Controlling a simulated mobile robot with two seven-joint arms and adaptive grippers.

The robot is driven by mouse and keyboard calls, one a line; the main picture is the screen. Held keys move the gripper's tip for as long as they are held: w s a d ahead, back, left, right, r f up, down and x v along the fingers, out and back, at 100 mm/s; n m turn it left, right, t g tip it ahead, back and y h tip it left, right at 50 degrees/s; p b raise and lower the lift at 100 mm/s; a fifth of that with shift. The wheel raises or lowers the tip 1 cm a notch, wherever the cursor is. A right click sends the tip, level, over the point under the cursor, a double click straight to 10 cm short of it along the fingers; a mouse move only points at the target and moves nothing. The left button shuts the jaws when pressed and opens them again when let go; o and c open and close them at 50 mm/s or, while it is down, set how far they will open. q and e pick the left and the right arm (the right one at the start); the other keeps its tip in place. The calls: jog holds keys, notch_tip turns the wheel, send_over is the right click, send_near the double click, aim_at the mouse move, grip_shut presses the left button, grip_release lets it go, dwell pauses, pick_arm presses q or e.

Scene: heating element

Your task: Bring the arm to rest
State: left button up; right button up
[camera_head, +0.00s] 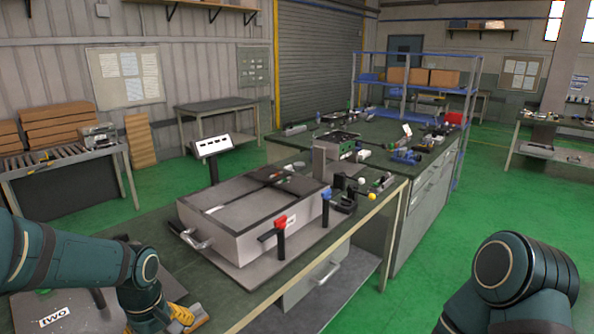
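My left arm (70,262) comes in from the left and bends down at the wrist near the bottom edge. Its end lies beside a yellow-and-black part (186,316) low in the picture, which is cut off by the edge. I cannot tell whether this part belongs to the gripper or is something held. The fingers of my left gripper do not show clearly. My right arm (520,275) shows at the lower right as a rounded dark teal joint, over the green floor. My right gripper is outside the view.
A grey box-like fixture (265,246) with red and blue clamps stands on the near table (160,229). A small white panel (212,146) stands behind it. A workbench (430,184) with several tools is farther right. Green floor (480,200) is clear at the right.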

pick_arm(q)
jog(key=d+f+m+h, duration=0.25)
jog(key=d+f, duration=0.45)
jog(key=f, duration=0.4)
jog(key=s+d+f+m+t+h, duration=0.1)
jog(key=s+d+f+m, duration=0.4)
jog(key=s+d+f, duration=0.5)
notch_tip(320, 180, down, 3)
jog(key=shift+r, duration=0.1)
jog(key=shift+h, duration=0.25)
